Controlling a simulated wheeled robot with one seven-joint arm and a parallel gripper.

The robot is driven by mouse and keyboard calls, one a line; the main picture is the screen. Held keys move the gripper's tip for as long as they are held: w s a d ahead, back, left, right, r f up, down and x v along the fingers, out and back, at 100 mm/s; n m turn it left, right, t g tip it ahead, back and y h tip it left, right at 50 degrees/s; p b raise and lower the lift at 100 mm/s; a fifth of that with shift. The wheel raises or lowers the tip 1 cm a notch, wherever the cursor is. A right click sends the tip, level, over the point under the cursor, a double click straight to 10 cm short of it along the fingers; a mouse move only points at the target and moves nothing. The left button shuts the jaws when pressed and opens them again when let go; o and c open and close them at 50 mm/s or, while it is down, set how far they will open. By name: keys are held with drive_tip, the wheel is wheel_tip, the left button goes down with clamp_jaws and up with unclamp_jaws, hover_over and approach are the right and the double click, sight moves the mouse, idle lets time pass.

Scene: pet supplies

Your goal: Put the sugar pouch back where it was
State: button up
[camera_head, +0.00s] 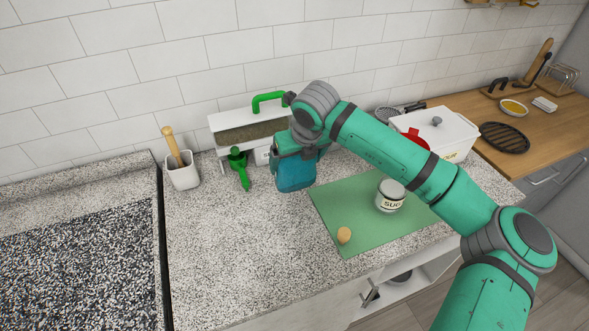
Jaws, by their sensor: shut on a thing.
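My arm reaches in from the right, and my gripper (296,153) points down at the back of the counter. It is shut on a blue, bag-like thing (294,176), which is at or just above the granite counter. My fingertips are hard to make out, and no label shows on the blue thing, so I cannot read it as the sugar pouch. A white jar with a dark label reading "SUG" (389,196) stands upright on a green mat (345,215), to the right of my gripper.
A white box with a green handle (228,123) and a green tool (239,168) are close left of my gripper. A white cup (183,173) stands further left. A small tan thing (344,235) lies on the mat. A white lidded bin (450,133) is behind my arm. The front-left counter (235,260) is clear.

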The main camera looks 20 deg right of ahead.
sight(298, 159)
drive_tip(key=shift+w+f, duration=0.2)
drive_tip(key=shift+w+a+f, duration=0.1)
drive_tip(key=shift+f, duration=0.8)
drive_tip(key=shift+w+a+f, duration=0.1)
drive_tip(key=shift+f, duration=0.75)
drive_tip(key=shift+f, duration=0.4)
drive_tip(key=o, duration=0.9)
drive_tip(key=shift+f, duration=0.1)
drive_tip(key=shift+o, duration=0.2)
drive_tip(key=shift+d, duration=0.1)
drive_tip(key=shift+s, duration=0.1)
drive_tip(key=v, duration=1.2)
drive_tip(key=shift+r, duration=0.5)
